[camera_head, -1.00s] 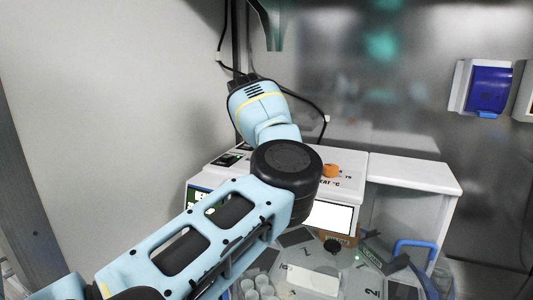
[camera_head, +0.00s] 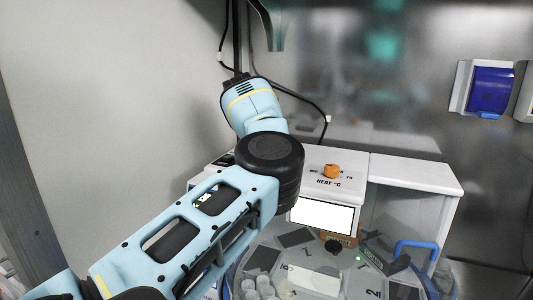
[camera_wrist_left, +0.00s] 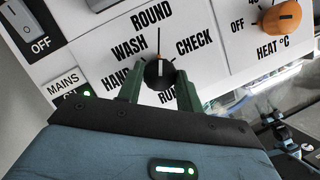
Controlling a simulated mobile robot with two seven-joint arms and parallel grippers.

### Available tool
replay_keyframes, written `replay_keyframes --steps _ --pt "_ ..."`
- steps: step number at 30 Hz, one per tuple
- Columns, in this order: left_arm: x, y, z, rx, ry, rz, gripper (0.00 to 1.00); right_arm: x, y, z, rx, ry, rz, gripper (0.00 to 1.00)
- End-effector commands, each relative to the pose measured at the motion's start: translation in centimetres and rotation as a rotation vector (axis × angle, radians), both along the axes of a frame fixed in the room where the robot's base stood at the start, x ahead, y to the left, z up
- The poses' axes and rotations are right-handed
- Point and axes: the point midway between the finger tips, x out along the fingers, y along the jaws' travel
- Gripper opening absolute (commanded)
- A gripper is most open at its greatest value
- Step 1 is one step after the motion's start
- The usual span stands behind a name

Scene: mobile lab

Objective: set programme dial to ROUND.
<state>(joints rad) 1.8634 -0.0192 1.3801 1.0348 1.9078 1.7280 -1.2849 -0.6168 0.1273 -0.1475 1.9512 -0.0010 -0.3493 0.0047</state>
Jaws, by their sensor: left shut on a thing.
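The programme dial (camera_wrist_left: 159,73) is a small black knob on a white panel in the left wrist view, ringed by the words ROUND, WASH, HAND, CHECK and one partly hidden word below. ROUND (camera_wrist_left: 151,17) is at the top, with a thin black line running down towards the knob. A pale mark on the knob appears to lie roughly in line with it. My left gripper (camera_wrist_left: 157,82) has its green fingers on both sides of the dial, shut on it. In the head view my arm hides the dial and gripper. My right gripper is not in view.
An orange HEAT °C knob (camera_wrist_left: 282,17) sits right of the dial; it also shows in the head view (camera_head: 332,171). A MAINS label (camera_wrist_left: 63,82) and a black switch (camera_wrist_left: 35,27) are at the left. A blue-handled item (camera_head: 416,246) and several cups stand below the panel.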

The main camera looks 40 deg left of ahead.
Motion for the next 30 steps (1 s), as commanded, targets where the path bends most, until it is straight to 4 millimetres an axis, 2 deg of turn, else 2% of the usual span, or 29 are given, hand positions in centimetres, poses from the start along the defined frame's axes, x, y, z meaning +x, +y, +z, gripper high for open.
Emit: replay_keyframes --steps 3,4,8,16,20,30 --pt "0.0 0.0 0.0 0.001 0.001 0.001 0.13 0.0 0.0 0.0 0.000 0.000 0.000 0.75" --pt "0.0 0.0 0.0 0.001 0.001 0.001 0.40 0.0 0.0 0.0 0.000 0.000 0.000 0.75" --pt "0.0 0.0 0.0 0.001 0.001 0.001 0.57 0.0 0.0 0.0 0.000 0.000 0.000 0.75" --pt "0.0 0.0 0.0 0.001 0.000 0.001 0.57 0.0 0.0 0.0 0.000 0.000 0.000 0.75" --pt "-0.2 0.1 0.7 0.001 0.000 0.001 0.57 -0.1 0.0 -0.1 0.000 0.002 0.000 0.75" --pt "-2.2 0.8 5.5 0.001 -0.002 0.002 0.57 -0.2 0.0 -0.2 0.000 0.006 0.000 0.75"
